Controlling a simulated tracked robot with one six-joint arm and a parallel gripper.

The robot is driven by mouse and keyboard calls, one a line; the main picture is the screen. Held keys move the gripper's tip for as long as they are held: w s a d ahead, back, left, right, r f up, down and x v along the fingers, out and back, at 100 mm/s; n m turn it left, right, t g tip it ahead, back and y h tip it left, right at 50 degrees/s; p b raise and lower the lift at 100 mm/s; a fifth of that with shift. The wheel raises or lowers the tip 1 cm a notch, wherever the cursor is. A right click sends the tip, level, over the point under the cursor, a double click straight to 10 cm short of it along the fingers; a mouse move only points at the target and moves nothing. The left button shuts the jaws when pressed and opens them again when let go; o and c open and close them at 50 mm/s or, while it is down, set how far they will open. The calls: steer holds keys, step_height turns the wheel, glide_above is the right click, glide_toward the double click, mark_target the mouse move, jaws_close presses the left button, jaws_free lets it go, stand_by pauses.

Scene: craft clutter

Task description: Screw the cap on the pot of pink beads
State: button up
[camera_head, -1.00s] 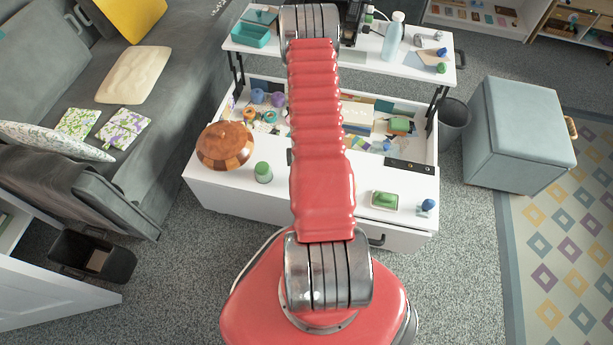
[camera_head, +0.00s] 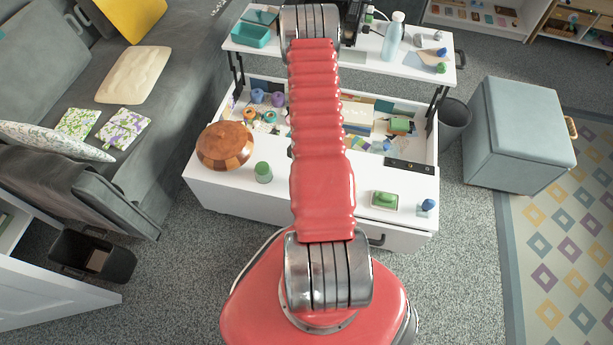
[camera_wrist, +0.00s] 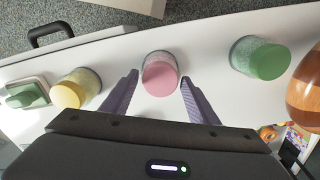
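The pot of pink beads (camera_wrist: 160,62) stands upright on the white table top in the wrist view. Its pink cap (camera_wrist: 160,79) sits on its top; I cannot tell how tightly. My gripper (camera_wrist: 159,82) is open, with one purple-grey finger on each side of the cap and a gap visible on both sides. In the head view my arm hides the pot, its cap and my gripper.
A yellow-capped pot (camera_wrist: 76,88) is left of the pink one and a green-capped pot (camera_wrist: 259,58) right. A wooden bowl-like object (camera_head: 225,146) and a green block on a tray (camera_head: 384,201) share the table front. An open compartment (camera_head: 433,130) with clutter lies behind.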

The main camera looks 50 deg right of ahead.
steer(key=shift+o, duration=0.5)
steer(key=o, duration=0.5)
steer(key=shift+c, duration=0.2)
steer(key=shift+r, duration=0.1)
step_height(320, 180, up, 14)
steer(key=shift+f, duration=0.25)
stand_by(0.8)
